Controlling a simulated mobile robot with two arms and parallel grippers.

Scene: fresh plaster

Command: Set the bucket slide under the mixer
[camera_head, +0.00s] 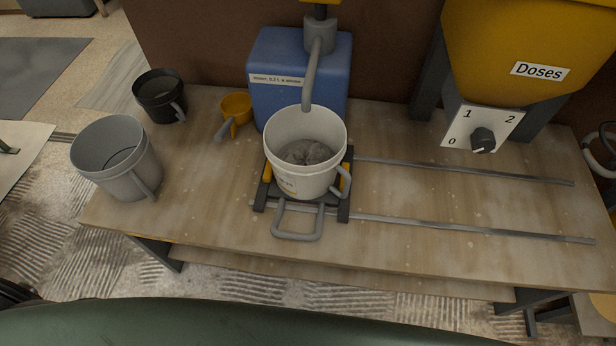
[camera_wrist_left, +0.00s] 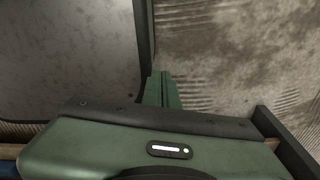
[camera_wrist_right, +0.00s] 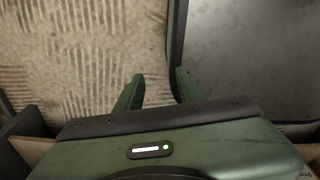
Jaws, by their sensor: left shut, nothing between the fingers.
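The bucket slide (camera_head: 343,205) is a dark carriage with a grey loop handle (camera_head: 298,222) at its front. It sits at the left end of two metal rails (camera_head: 470,230) on the wooden bench. A white bucket (camera_head: 300,178) stands upright on it, with a grey heap inside, below the grey spout of a blue tank. No mixer can be clearly made out. My left gripper (camera_wrist_left: 163,78) is shut and empty in the left wrist view, above the floor. My right gripper (camera_wrist_right: 156,80) is open and empty in the right wrist view. Neither gripper shows in the head view.
The blue tank (camera_head: 270,75) stands behind the slide. A yellow hopper (camera_head: 510,45) marked "Doses" has a dial (camera_head: 482,140) and stands behind the rails. A grey bucket (camera_head: 120,170), a black bucket (camera_head: 160,100) and an orange scoop (camera_head: 236,108) are at left. The rails' right stretch is clear.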

